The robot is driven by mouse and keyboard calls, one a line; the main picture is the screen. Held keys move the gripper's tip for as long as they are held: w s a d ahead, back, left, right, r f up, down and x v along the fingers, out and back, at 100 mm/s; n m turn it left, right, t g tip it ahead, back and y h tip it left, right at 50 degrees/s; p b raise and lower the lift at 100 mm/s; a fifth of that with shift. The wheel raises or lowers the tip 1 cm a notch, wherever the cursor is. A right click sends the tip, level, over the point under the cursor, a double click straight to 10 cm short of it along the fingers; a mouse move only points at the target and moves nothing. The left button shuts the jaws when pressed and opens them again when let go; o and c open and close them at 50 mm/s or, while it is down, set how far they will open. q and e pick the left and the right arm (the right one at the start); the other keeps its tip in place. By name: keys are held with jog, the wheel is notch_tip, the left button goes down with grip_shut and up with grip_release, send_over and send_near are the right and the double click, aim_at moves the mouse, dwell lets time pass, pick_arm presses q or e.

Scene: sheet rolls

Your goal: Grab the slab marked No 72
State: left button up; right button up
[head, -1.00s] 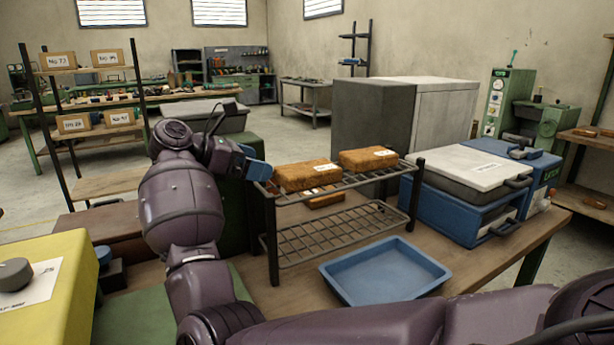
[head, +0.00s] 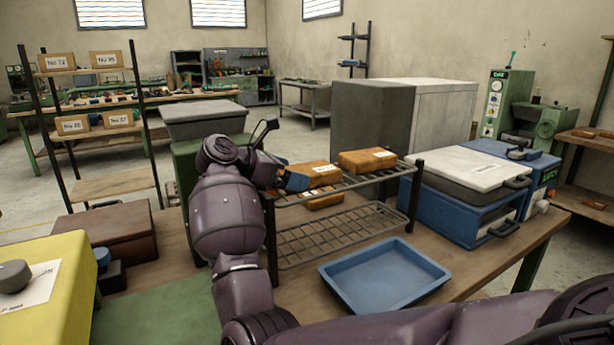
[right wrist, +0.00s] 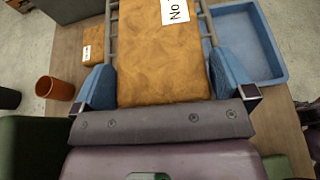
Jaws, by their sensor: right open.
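Several orange-brown slabs with white labels are at the wire rack (head: 340,238). The left slab (head: 308,172) and right slab (head: 366,161) lie on its top shelf, and a third slab (head: 325,200) shows lower down. Their labels are too small to read in the head view. My right gripper (head: 290,182) is at the left end of the left slab. In the right wrist view its blue fingers (right wrist: 166,88) are open, one on each side of a slab (right wrist: 160,60). That slab's label shows "No"; its number is cut off. My left gripper is out of view.
A blue tray (head: 385,274) lies in front of the rack. A blue case with a white lid (head: 470,190) stands to the right. An orange cup (right wrist: 57,88) shows in the wrist view. Labelled boxes, one reading No 72 (head: 57,63), stand on a far shelf.

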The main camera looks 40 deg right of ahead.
jog(key=c, duration=0.9)
jog(key=shift+r, duration=0.1)
